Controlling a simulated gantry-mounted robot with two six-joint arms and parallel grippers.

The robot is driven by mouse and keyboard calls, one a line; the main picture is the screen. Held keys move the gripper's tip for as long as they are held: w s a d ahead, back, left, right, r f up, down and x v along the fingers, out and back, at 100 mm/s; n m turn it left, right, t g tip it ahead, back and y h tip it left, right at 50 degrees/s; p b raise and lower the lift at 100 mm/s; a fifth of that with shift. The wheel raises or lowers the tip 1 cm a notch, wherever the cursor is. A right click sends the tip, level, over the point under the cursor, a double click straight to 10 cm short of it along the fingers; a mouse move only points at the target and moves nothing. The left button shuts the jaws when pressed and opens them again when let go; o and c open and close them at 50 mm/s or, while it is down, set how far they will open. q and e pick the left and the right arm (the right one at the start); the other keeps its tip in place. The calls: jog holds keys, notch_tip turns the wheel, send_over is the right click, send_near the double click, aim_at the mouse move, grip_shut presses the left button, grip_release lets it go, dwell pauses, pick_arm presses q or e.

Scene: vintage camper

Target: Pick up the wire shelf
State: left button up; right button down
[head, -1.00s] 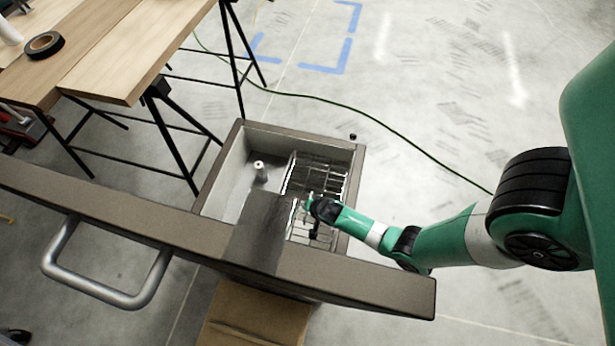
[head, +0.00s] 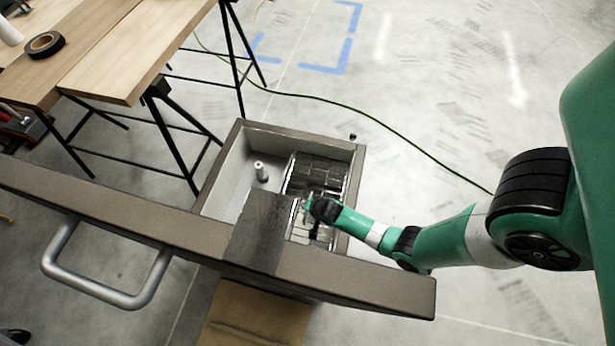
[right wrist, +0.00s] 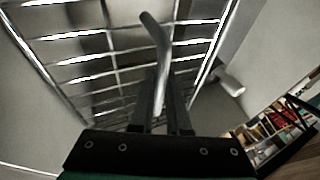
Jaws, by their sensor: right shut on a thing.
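The wire shelf (head: 316,176) is a silver metal grid inside the right part of the open grey box (head: 216,190). Its bars also fill much of the right wrist view (right wrist: 110,45). My right gripper (head: 309,207) reaches in from the right over the box. In the right wrist view my right gripper (right wrist: 163,100) is shut on an upright, bent metal bar that overlaps the grid, apparently part of the wire shelf. I cannot tell whether the shelf touches the box floor. My left gripper is not in view.
A long brown panel with a metal handle (head: 105,275) runs across the front of the box. A dark flat piece (head: 259,232) extends from it over the box. A white cylinder (head: 262,171) stands inside the box. A wooden table (head: 110,60) with black trestles is at upper left.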

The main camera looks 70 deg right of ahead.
notch_tip(320, 180, up, 13)
jog(key=p, duration=0.9)
jog(key=d+b, duration=0.1)
jog(key=d, duration=1.7)
jog(key=shift+w+f, duration=0.2)
jog(key=shift+f, duration=0.05)
